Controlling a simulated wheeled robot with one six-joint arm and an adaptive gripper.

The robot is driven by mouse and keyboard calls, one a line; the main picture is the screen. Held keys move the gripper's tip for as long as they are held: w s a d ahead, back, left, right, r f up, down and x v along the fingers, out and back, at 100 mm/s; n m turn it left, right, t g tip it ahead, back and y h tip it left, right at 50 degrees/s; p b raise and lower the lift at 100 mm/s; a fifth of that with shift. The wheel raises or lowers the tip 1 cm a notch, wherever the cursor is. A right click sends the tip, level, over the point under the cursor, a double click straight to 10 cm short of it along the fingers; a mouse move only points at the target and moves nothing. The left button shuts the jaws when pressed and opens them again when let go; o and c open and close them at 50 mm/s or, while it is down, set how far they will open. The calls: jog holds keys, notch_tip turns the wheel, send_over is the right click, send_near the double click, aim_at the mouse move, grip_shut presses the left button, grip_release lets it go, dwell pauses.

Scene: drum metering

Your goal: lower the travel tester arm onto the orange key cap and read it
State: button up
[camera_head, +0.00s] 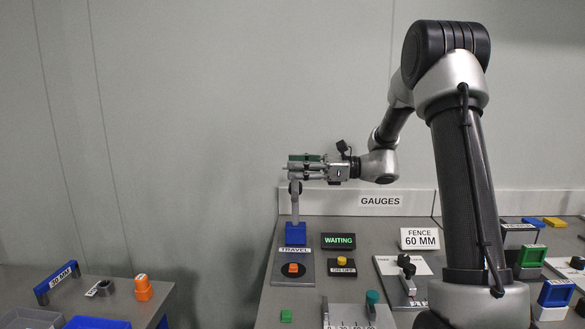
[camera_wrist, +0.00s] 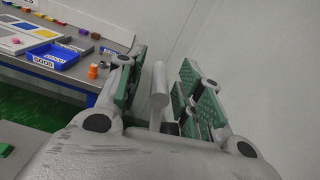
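The travel tester's grey arm (camera_head: 295,204) stands upright on its blue block (camera_head: 296,234), with its top end at my gripper. The orange key cap (camera_head: 293,268) sits on a black disc in front of the block, clear of the arm. My gripper (camera_head: 296,168) is level, pointing left at the arm's top. In the wrist view my gripper (camera_wrist: 160,66) has its green-padded fingers apart, with the grey bar (camera_wrist: 160,86) of the tester arm between them. Gaps show on both sides of the bar. The key cap is not visible in the wrist view.
A display (camera_head: 338,241) reads WAITING in green. A yellow button (camera_head: 342,261) labelled ON/OFF stands in front of it. A FENCE 60 MM sign (camera_head: 419,239) and other gauges are to the right. An orange piece (camera_head: 142,287) stands on the separate left table.

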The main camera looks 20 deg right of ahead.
jog(key=shift+w+a, duration=0.2)
jog(key=shift+a, duration=0.5)
grip_shut()
